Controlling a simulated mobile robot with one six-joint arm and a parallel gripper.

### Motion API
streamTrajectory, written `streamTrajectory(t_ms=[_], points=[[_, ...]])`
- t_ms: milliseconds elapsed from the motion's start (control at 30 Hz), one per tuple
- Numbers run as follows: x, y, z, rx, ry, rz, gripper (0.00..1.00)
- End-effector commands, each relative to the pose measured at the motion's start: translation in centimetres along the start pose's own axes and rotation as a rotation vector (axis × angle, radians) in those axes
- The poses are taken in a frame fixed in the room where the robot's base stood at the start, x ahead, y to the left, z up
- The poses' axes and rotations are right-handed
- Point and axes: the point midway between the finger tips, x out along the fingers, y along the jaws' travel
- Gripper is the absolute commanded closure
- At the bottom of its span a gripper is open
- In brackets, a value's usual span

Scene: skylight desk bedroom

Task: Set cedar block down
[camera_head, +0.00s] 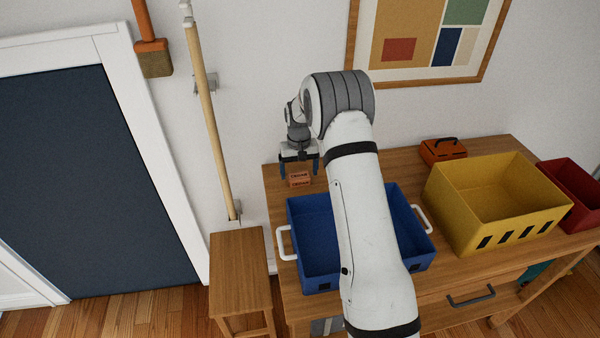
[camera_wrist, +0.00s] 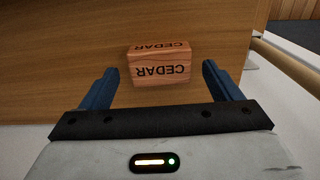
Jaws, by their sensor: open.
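The cedar block (camera_head: 299,180) is a small reddish-brown block with dark lettering. It rests on the desk top (camera_head: 279,187) near its back left corner, behind the blue bin. In the wrist view the cedar block (camera_wrist: 159,64) shows the word CEDAR on two faces, upside down. My gripper (camera_head: 299,172) is just above and behind the block, with its blue fingers apart. In the wrist view my gripper (camera_wrist: 158,88) has one finger on each side, with a visible gap between each finger and the block.
A blue bin (camera_head: 295,236) with white handles stands in front of the block, partly hidden by my arm. A yellow bin (camera_head: 468,223), an orange box (camera_head: 442,152) and a red bin (camera_head: 577,184) are to the right. A wooden stool (camera_head: 240,272) stands left of the desk.

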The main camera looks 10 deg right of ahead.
Motion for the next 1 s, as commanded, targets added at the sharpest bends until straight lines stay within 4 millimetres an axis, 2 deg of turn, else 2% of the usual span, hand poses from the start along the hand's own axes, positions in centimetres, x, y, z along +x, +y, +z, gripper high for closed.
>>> streamTrajectory(t_ms=[400, 667, 767, 867, 1000], points=[[-8.6, 0.0, 0.0, -0.001, 0.004, 0.000, 0.16], [-11.3, -0.1, 0.3, -0.001, 0.004, 0.000, 0.16], [-13.0, -0.1, 1.6, -0.001, 0.016, 0.000, 0.16], [-15.5, -0.1, 4.1, -0.001, 0.036, 0.000, 0.16], [-19.0, -0.1, 9.1, -0.002, 0.070, 0.001, 0.16]])
